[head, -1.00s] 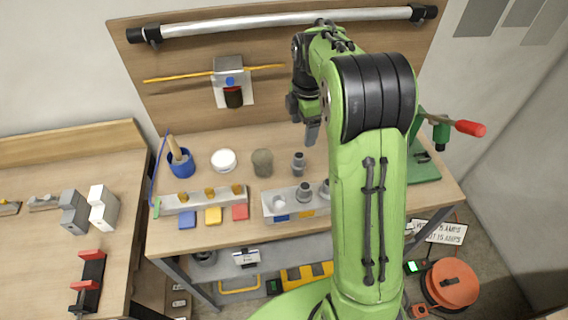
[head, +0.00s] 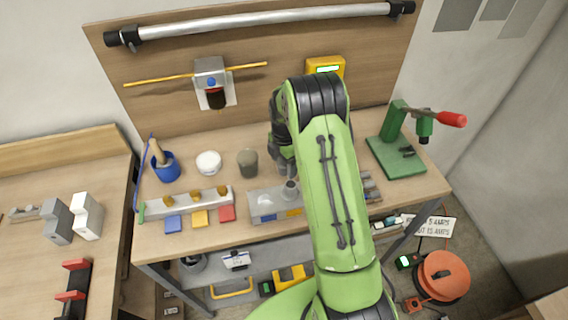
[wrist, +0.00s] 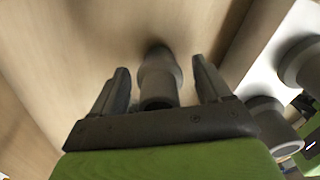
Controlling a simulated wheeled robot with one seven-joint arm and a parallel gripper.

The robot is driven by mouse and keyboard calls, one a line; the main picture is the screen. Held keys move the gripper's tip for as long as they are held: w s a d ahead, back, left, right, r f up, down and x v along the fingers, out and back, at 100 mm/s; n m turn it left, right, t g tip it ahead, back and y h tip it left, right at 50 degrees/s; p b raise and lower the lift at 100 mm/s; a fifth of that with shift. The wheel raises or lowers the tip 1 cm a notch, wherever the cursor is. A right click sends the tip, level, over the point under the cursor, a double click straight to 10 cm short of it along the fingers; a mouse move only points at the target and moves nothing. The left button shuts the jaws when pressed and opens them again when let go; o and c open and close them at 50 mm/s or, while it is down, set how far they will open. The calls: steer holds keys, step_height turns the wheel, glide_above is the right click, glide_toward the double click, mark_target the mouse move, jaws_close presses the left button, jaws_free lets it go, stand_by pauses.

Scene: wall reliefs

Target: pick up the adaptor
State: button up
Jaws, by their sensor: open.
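A grey stepped cylindrical adaptor (wrist: 160,78) stands on the wooden bench top in the wrist view, between the two fingers of my gripper (wrist: 160,70). The fingers are apart, one on each side of it, and gaps show between them and the adaptor. In the head view my gripper (head: 284,157) is low over the bench, and it mostly hides this adaptor. Similar grey adaptors sit in a pale holder block just to the right in the wrist view; one of them (wrist: 264,117) is close to my gripper. One also shows in the head view (head: 290,190).
The holder block (head: 264,207) stands at the bench front. A grey-brown cup (head: 248,163), a white round tub (head: 208,162) and a blue pot (head: 166,168) stand left of my gripper. A green press (head: 392,150) with a red handle stands right. My arm hides part of the bench.

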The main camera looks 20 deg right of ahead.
steer(key=shift+f, duration=0.4)
steer(key=shift+r, duration=0.1)
steer(key=c, duration=1.1)
